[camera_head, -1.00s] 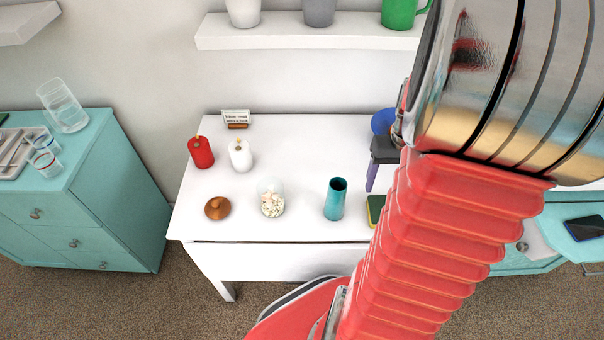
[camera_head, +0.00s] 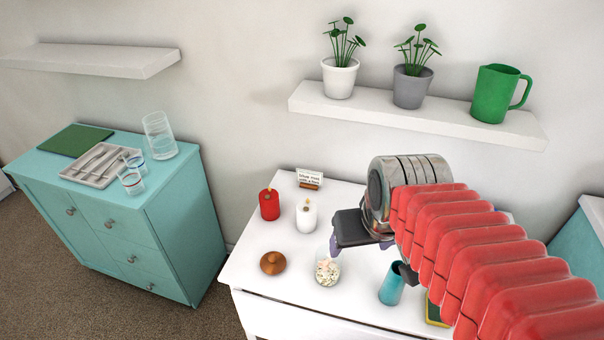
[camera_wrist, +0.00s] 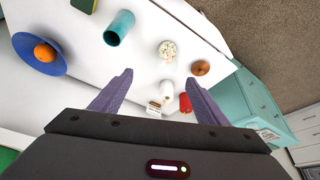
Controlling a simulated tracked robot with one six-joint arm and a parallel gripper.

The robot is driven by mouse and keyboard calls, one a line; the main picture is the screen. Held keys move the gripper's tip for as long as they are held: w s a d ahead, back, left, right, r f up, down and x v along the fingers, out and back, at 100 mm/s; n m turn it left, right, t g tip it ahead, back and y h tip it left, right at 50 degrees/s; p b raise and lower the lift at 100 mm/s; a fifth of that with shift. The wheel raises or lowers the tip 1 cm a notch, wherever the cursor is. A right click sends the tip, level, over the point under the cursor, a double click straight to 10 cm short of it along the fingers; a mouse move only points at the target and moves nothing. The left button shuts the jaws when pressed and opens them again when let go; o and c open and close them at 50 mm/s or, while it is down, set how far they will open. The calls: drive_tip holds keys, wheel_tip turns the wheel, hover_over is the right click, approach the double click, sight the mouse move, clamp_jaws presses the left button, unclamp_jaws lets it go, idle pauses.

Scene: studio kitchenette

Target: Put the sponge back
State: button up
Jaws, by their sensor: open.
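The sponge (camera_head: 434,312), green with a yellow edge, lies on the white table (camera_head: 262,315), partly hidden behind my arm in the head view. In the wrist view a green piece of it (camera_wrist: 85,5) shows at the top edge, cut off by the frame. My gripper (camera_head: 360,245) is over the table, above the jar and cup area and left of the sponge. In the wrist view its two purple fingers (camera_wrist: 158,90) are spread apart with nothing between them.
On the table are a teal cup (camera_head: 391,288), a glass jar (camera_head: 327,270), a wooden lid (camera_head: 272,263), red (camera_head: 269,206) and white (camera_head: 306,218) candles, a small sign (camera_head: 309,179) and a blue plate with an orange (camera_wrist: 40,58). A shelf (camera_head: 400,113) hangs above.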

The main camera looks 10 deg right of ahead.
drive_tip(key=s+a+r+n+t, duration=0.1)
drive_tip(key=s+a+r, duration=0.1)
drive_tip(key=a, duration=0.3)
drive_tip(key=shift+s+a+y, duration=0.15)
drive_tip(key=shift+y, duration=0.25)
